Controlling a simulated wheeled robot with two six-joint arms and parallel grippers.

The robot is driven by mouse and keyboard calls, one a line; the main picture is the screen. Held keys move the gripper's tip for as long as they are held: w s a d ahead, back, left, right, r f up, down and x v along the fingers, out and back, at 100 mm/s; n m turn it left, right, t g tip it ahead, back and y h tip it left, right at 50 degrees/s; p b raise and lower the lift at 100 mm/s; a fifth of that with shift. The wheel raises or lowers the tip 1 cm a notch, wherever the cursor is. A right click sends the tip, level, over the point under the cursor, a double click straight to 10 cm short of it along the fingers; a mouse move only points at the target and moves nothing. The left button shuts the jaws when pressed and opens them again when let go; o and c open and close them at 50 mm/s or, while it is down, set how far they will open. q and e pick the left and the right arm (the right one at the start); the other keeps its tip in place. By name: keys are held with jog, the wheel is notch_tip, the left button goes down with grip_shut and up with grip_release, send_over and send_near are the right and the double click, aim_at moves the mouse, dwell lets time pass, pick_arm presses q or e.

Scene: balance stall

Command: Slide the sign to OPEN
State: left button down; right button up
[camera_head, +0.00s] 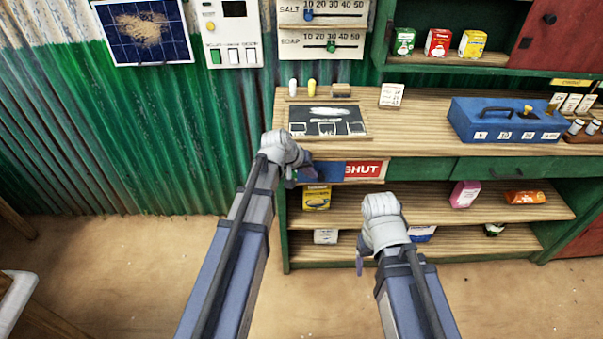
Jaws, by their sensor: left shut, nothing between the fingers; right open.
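The sign (364,169) is on the front of the wooden counter, below its top edge. Its red part at the right reads SHUT in white. A blue part (331,171) shows to the left of the red, partly hidden by my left gripper. My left gripper (292,177) is shut and empty at the left end of the sign; whether it touches the sign I cannot tell. My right gripper (361,259) is open and empty, lower down in front of the shelves, below the sign.
The counter top (420,130) holds a chalkboard (328,121), a small white card (391,95) and a blue cash box (505,122). Shelves below hold a yellow packet (316,197), a pink packet (464,194) and others.

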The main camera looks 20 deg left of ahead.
pick_arm(q)
jog(key=w+d, duration=0.1)
jog(key=d, duration=0.3)
jog(key=w+d, duration=0.1)
jog(key=d, duration=0.3)
jog(key=w+d, duration=0.1)
jog(key=d, duration=0.3)
jog(key=shift+w+d, duration=0.35)
jog(key=a, duration=0.1)
jog(key=s+a+r+p, duration=0.1)
jog(key=a, duration=0.1)
jog(key=a+r+p, duration=0.1)
jog(key=shift+s+a, duration=0.2)
jog(key=shift+s, duration=0.1)
jog(key=p, duration=0.7)
send_near(339, 168)
jog(key=s+r, duration=0.2)
jog(key=s, duration=0.1)
jog(key=shift+s+d+r, duration=0.1)
jog(key=shift+s+d, duration=0.1)
jog(key=shift+d, duration=0.2)
pick_arm(e)
notch_tip(339, 168, up, 9)
jog(key=a, duration=0.2)
jog(key=shift+a+r, duration=0.15)
